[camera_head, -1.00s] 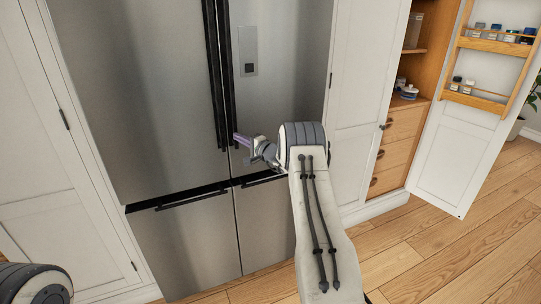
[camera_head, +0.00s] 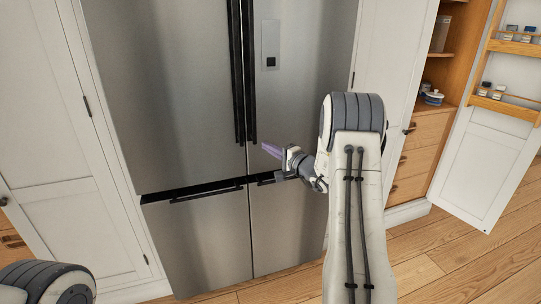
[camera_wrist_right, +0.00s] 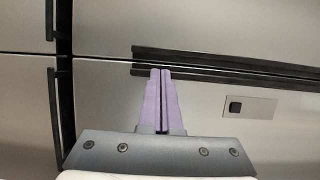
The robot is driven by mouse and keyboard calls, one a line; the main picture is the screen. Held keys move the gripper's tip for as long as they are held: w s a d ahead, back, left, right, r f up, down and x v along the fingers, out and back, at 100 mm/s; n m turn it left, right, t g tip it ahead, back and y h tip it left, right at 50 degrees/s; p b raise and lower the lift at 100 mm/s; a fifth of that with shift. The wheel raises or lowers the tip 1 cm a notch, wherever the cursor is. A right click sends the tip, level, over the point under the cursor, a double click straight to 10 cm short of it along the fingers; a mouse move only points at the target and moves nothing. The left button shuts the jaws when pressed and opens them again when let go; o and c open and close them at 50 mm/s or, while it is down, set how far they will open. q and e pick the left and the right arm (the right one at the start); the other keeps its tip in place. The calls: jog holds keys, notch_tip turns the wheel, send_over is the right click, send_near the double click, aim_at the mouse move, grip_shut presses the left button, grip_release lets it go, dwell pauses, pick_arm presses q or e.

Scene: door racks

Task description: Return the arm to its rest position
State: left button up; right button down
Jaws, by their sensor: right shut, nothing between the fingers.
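My right arm (camera_head: 358,200) reaches in from the bottom right in the head view. Its gripper (camera_head: 268,149) has purple fingers that point left, in front of the steel fridge (camera_head: 165,90). In the right wrist view the two purple fingers (camera_wrist_right: 161,75) lie side by side, shut and empty. Their tips appear near the dark vertical door handles (camera_wrist_right: 220,66); I cannot tell how far apart they are. Part of my left arm (camera_head: 50,283) shows at the bottom left of the head view, but its gripper is not in view.
The fridge doors and lower drawers look shut. White cabinet panels (camera_head: 40,120) flank the fridge. At right stand wooden drawers (camera_head: 418,163) and an open white door (camera_head: 482,165) with a spice rack (camera_head: 500,104). Wooden floor (camera_head: 450,260) is clear at lower right.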

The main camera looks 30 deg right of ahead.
jog(key=shift+s+a, duration=0.15)
jog(key=shift+s, duration=0.7)
jog(key=s+a+r+n+g+y, duration=0.1)
jog(key=a+n+g+y, duration=0.25)
jog(key=a, duration=0.65)
jog(key=s+a+r+n+g+y, duration=0.1)
jog(key=s+a+n+g+y, duration=0.2)
jog(key=a, duration=0.8)
jog(key=s+a+n+g+y+p, duration=0.1)
jog(key=s+a+n+g, duration=0.1)
jog(key=s+a+g, duration=0.45)
jog(key=s+a+n+g+y+p, duration=0.1)
jog(key=s+a+n, duration=0.25)
jog(key=a, duration=0.55)
jog(key=s+a+f+n+g+h, duration=0.1)
jog(key=s+a+n+g+h, duration=0.15)
jog(key=s, duration=0.65)
jog(key=s+a+f+n+g+h, duration=0.1)
jog(key=s+a+n+g+h, duration=0.15)
jog(key=s, duration=0.65)
jog(key=s+d+f+n+t+h+p, duration=0.1)
jog(key=s+d+n+h, duration=0.4)
jog(key=s, duration=0.3)
jog(key=shift+s+d+n+h+p, duration=0.25)
jog(key=shift+d+n+h+p, duration=0.15)
jog(key=shift+d+n, duration=0.25)
